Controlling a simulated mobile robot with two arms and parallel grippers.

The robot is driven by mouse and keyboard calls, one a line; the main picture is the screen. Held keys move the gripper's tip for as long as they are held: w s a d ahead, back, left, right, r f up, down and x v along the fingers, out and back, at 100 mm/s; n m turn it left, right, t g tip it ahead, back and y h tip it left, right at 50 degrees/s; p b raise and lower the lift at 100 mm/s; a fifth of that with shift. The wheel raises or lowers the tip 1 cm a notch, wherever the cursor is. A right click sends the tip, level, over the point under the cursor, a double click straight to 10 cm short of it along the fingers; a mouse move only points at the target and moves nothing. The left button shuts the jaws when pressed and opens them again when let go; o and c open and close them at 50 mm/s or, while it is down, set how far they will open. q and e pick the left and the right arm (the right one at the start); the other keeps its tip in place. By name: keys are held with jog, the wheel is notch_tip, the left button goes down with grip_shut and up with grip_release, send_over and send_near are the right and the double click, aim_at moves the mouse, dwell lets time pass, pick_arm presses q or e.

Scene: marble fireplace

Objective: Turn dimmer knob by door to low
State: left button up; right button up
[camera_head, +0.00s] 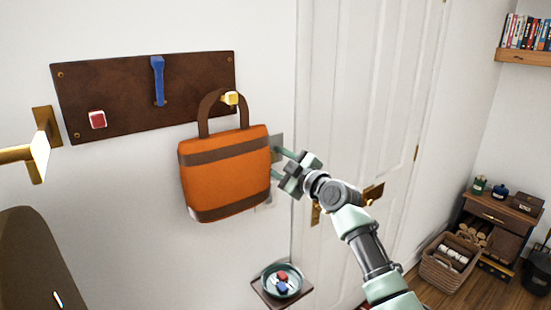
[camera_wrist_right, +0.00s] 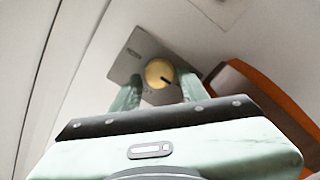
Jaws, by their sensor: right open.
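The dimmer knob (camera_wrist_right: 159,73) is a round cream-yellow dial on a grey wall plate (camera_wrist_right: 125,65) in the right wrist view. A short dark mark on it points toward the lower right. My right gripper (camera_wrist_right: 161,88) is open, with one finger on either side of the knob in that view; I cannot tell whether they touch it. In the head view my right gripper (camera_head: 274,163) is at the wall beside the door (camera_head: 350,100). The grey plate (camera_head: 277,142) shows only partly there, behind the orange bag, and the knob is hidden. My left gripper is out of view.
The orange bag (camera_head: 225,178) hangs from a yellow peg (camera_head: 231,98) on the dark board (camera_head: 120,100), close to my right gripper. Below, a dish (camera_head: 268,289) with small red and blue items sits on a small shelf. A basket (camera_head: 448,262) stands on the floor right.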

jog(key=shift+w, duration=0.2)
grip_shut()
